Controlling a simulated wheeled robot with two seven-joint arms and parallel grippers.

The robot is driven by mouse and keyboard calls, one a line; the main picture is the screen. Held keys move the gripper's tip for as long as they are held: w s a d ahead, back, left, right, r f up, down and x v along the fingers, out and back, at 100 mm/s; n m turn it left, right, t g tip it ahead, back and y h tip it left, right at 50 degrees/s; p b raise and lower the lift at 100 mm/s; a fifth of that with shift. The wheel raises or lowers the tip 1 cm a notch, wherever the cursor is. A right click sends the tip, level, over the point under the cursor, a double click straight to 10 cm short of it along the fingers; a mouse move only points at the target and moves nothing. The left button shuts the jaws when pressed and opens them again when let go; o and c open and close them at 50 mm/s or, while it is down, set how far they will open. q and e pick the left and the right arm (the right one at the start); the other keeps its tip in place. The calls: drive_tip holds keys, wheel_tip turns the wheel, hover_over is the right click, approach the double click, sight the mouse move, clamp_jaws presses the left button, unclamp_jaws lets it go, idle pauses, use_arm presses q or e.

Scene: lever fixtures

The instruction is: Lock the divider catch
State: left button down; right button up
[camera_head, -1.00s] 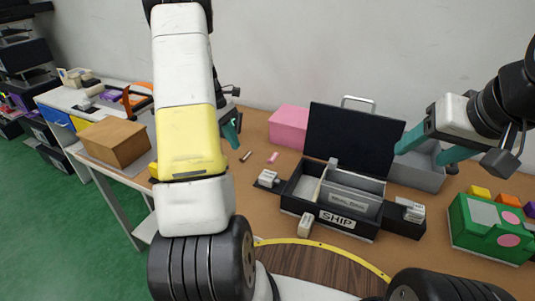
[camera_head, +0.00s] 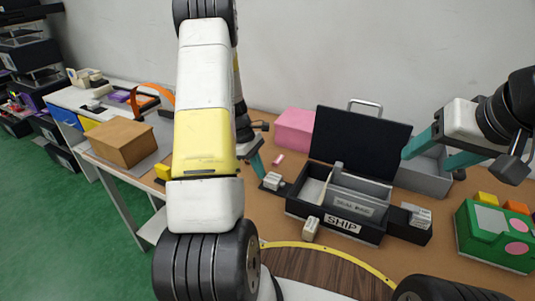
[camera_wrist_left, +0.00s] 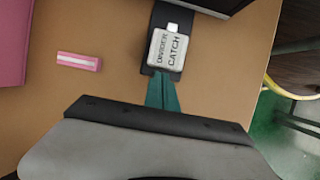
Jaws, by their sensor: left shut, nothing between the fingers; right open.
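The divider catch (camera_head: 272,181) is a small pale block on a dark base at the left side of the black SHIP box (camera_head: 343,222). In the left wrist view the catch (camera_wrist_left: 167,50) reads "DIVIDER CATCH" and has a small white tab at its top end. My left gripper (camera_head: 258,172) is shut and empty. Its teal fingertips (camera_wrist_left: 164,84) are right at the near end of the catch; I cannot tell if they touch it. Grey divider panels (camera_head: 357,200) stand inside the open box. My right gripper (camera_head: 427,157) is open and empty, above the box's right rear.
A pale block (camera_head: 311,228) sits at the box front and another (camera_head: 418,213) at its right. A pink box (camera_head: 295,130), a small pink piece (camera_head: 278,160), a grey bin (camera_head: 425,178) and a green case (camera_head: 495,237) stand around.

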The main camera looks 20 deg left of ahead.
sight(276, 178)
use_arm(q)
drive_tip(key=shift+d, duration=0.1)
drive_tip(key=d, duration=0.3)
drive_tip(key=s+d, duration=0.1)
drive_tip(key=d, duration=0.1)
drive_tip(key=shift+d, duration=0.4)
